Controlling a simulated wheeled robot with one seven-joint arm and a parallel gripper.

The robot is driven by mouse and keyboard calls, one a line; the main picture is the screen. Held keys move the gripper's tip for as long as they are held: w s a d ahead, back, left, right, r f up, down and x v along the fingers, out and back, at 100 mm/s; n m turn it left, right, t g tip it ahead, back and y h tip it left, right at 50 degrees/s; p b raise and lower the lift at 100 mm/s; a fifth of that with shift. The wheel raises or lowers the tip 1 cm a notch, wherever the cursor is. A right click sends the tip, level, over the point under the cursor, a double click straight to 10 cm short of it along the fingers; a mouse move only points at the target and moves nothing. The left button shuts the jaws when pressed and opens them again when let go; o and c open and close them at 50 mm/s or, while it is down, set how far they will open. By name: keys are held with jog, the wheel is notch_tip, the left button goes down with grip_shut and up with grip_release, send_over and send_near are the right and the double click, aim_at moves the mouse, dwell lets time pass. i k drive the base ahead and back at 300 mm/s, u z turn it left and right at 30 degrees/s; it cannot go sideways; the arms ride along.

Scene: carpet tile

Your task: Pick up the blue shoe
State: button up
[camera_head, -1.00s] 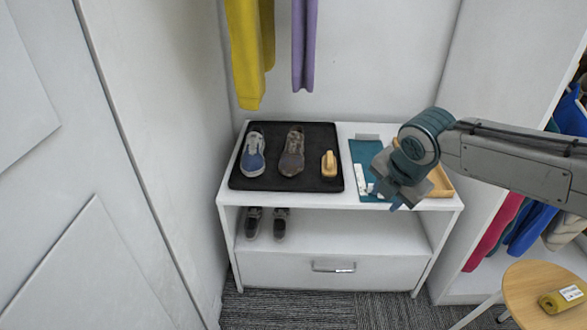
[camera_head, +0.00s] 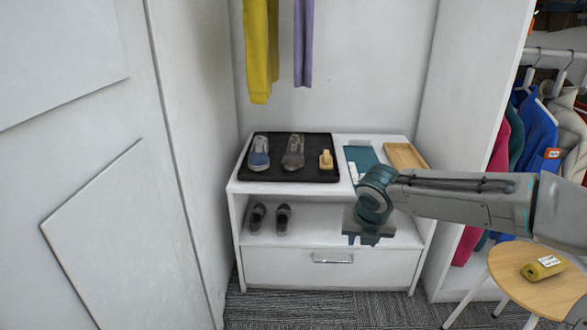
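The blue shoe (camera_head: 259,154) sits at the left end of a black mat (camera_head: 289,177) on top of a white cabinet (camera_head: 234,186). A brown-grey shoe (camera_head: 293,152) stands to its right, a little apart. My gripper (camera_head: 362,238) is in front of the cabinet, to the right of and lower than the blue shoe, well apart from it. It points down and toward the front. Its fingers look small and dark here, and I cannot tell whether they are open or shut. I see nothing held in it.
A wooden brush (camera_head: 326,160) lies on the mat's right part. A teal cloth (camera_head: 361,158) and a wooden tray (camera_head: 405,156) lie further right. Dark shoes (camera_head: 283,218) stand on the shelf below. A yellow garment (camera_head: 260,50) hangs above. A round stool (camera_head: 535,280) stands at right.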

aim_at(294, 160)
jog(key=z, duration=0.1)
jog(key=k, duration=0.4)
jog(key=u, duration=0.7)
jog(key=i, duration=1.95)
jog(key=z, duration=0.6)
